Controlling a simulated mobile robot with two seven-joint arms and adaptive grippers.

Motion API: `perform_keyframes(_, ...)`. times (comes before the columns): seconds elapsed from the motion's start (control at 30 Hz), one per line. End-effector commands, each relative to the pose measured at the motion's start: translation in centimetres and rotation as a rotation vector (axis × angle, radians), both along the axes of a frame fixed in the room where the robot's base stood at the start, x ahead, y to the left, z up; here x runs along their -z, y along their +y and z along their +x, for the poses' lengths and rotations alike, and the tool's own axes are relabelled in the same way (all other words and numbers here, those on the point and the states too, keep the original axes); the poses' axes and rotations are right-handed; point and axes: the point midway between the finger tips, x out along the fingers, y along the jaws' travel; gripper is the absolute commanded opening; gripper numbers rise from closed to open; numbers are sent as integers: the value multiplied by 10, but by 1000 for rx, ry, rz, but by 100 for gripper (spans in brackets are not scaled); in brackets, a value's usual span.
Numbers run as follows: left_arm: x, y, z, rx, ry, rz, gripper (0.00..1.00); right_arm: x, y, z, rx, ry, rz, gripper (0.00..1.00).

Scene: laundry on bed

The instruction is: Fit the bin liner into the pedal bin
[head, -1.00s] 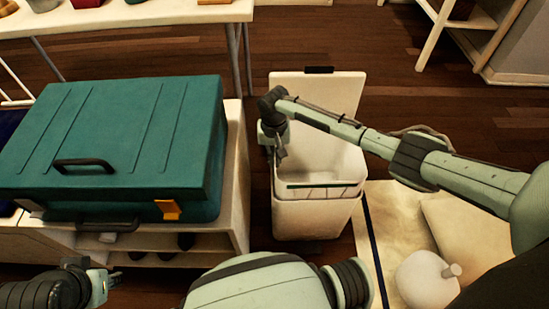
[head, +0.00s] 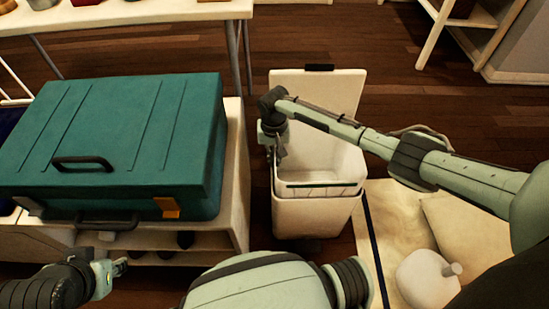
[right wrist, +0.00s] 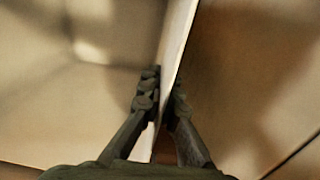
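The white pedal bin (head: 296,221) stands on the floor with its lid (head: 335,92) raised. The pale bin liner (head: 345,165), with a green grip strip (head: 318,185) along its front, sits in the bin's mouth, its upper part showing above the bin's front edge. My right gripper (head: 277,154) is at the liner's left side. In the right wrist view its fingers (right wrist: 163,92) straddle a thin upright wall and appear shut on it. The lower part of the liner is hidden inside the bin. My left gripper (head: 120,268) is at lower left, away from the bin; its opening is unclear.
A teal case (head: 120,130) lies on a low white shelf unit (head: 236,170) left of the bin. A pale mat with a cushion (head: 465,225) and a white round object (head: 427,278) is at right. Bare wooden floor (head: 400,90) lies behind the bin.

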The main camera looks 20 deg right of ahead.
Motion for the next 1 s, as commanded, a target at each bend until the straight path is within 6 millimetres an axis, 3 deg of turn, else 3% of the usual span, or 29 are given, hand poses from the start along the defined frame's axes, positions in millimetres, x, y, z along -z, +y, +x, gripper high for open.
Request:
perform_keyframes(0.17, -1, -3, 4, 6, -19, -5, 29, 2, 0, 0, 0, 0, 0, 0)
perform_keyframes(0.4, -1, -3, 4, 6, -18, -5, 29, 2, 0, 0, 0, 0, 0, 29)
perform_keyframes(0.77, -1, -3, 4, 6, -18, -5, 29, -1, 0, 0, 0, 0, 1, 29)
perform_keyframes(1.0, -1, -3, 4, 6, -18, -5, 29, -39, 0, 1, -1, -3, 1, 29)
